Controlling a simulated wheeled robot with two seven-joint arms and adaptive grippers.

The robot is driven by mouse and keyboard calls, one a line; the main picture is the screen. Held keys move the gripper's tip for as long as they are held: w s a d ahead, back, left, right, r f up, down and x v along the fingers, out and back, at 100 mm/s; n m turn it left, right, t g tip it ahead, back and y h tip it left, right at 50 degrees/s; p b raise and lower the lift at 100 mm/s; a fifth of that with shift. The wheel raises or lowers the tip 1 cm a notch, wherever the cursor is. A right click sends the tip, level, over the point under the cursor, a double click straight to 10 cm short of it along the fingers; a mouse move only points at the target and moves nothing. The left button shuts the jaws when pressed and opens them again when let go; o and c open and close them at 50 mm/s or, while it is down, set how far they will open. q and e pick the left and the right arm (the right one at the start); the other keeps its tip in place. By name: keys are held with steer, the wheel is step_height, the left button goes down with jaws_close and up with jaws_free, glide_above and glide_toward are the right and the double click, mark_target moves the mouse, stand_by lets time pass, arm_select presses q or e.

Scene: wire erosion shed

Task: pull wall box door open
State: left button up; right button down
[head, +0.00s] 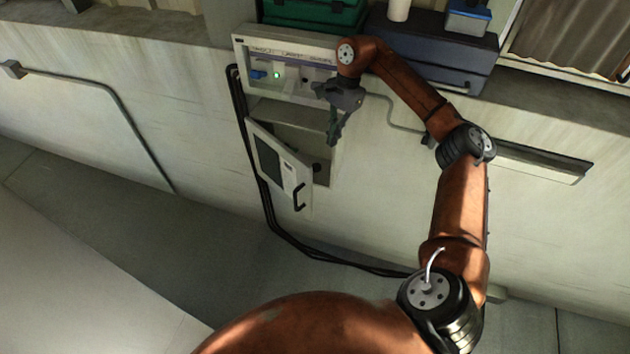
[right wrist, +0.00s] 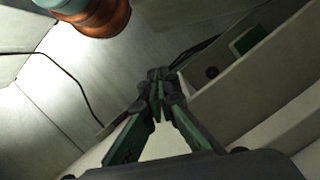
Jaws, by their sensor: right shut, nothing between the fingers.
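The wall box (head: 290,102) is a pale grey cabinet on the wall, with a panel and a green light at its top. Its door (head: 281,170) hangs ajar, hinged on the left, with a dark window and a black handle (head: 299,196) near its free edge. The opening shows a shaded inside. My right gripper (head: 333,138) is shut and empty, in front of the opening, to the right of the door and apart from the handle. In the right wrist view my gripper (right wrist: 157,80) has its fingertips together. My left gripper is not in view.
Black cables (head: 262,215) run down the box's left side and along the floor. A green case (head: 312,14) and a dark blue case (head: 432,47) stand on the ledge above. A conduit (head: 110,97) runs along the wall at left. Floor at lower left is clear.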

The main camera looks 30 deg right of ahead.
steer(key=s+a+r+p+x, duration=0.1)
steer(key=a+p+x, duration=0.2)
steer(key=x, duration=1.2)
steer(key=shift+a+f, duration=0.35)
steer(key=shift+f, duration=0.1)
